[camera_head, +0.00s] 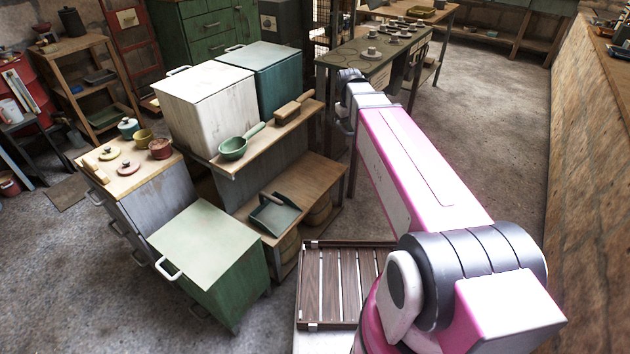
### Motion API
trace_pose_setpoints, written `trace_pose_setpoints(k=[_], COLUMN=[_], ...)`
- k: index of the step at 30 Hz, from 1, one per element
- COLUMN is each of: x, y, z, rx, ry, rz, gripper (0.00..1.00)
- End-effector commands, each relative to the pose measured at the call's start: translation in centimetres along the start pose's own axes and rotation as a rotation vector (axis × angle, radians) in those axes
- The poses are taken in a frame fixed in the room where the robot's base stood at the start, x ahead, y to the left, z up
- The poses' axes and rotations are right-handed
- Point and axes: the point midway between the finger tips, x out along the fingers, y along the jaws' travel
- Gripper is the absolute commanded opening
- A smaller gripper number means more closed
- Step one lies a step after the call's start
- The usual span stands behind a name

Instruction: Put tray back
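A brown slatted wooden tray (310,285) with a raised rim lies flat at the bottom centre, left of my arm's base. A pale surface shows under its near edge, and my arm hides its right part. A smaller yellowish tray (420,12) sits on the far table. My arm stretches away from the slatted tray. My gripper (346,120) is at its far end, in front of the near side of the green worktable. It is small and partly hidden by the arm, so its fingers and anything between them cannot be made out.
A green worktable (375,50) with cups and small dishes stands at the back. Left are a wooden shelf unit (300,185) with a ladle, brush and dustpan, a white box (205,105), a teal box (268,75) and a green cabinet (210,245). Open floor (485,100) lies right.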

Motion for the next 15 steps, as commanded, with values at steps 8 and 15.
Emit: trace_pose_setpoints(k=[8, 15], x=[9.6, 17.9], y=[-6.1, -11.8], z=[-7.0, -10.7], rx=[-0.262, -0.471], ry=[0.032, 0.063], rz=[-0.001, -0.001], gripper=[0.00, 0.00])
